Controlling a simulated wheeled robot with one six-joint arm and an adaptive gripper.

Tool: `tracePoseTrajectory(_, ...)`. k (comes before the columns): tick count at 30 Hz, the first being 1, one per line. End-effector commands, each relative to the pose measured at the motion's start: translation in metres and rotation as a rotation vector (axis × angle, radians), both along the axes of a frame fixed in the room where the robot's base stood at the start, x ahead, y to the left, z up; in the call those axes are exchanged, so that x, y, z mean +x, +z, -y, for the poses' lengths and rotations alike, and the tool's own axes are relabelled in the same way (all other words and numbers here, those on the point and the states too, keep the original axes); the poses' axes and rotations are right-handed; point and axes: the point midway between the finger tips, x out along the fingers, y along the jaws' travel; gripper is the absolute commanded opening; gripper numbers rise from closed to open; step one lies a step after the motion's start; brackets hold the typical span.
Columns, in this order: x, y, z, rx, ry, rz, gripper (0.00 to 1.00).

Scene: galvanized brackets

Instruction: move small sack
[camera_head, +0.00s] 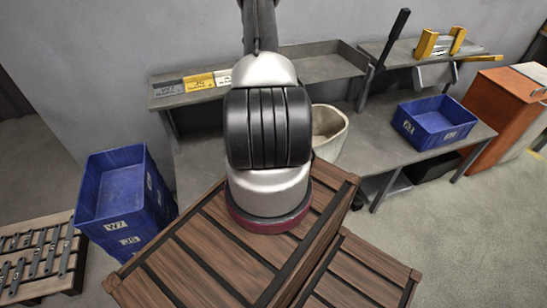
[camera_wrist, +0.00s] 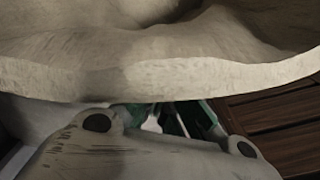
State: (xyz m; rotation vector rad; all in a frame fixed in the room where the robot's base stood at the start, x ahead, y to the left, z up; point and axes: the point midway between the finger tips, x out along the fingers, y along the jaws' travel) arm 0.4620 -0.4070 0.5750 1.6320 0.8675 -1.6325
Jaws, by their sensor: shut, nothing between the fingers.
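The small sack (camera_head: 329,132) is beige and open-topped in the head view. It stands just right of my arm, which hides its left part, and I cannot tell whether it rests on the bench or the wooden top. In the wrist view its pale cloth (camera_wrist: 150,78) fills the upper half, very close. The grey body of my gripper (camera_wrist: 150,156) shows along the bottom of the wrist view, just below the cloth. It is shut with nothing held. The fingertips are not clearly visible, and in the head view my arm hides the gripper.
Slatted wooden crates (camera_head: 200,258) stand in front. A grey bench (camera_head: 375,150) behind carries a blue bin (camera_head: 435,122). Stacked blue bins (camera_head: 120,195) stand at left, an orange cabinet (camera_head: 503,103) at right. A grey shelf (camera_head: 325,66) is behind my arm. Floor at lower right is clear.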

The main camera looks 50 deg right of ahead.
Motion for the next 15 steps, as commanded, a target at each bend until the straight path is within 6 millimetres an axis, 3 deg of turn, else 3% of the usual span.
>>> tracePoseTrajectory(9, -0.032, 0.000, 0.049, -0.003, -0.005, 0.003, 0.00)
tracePoseTrajectory(15, -0.038, 0.000, 0.057, -0.002, -0.001, 0.001, 0.00)
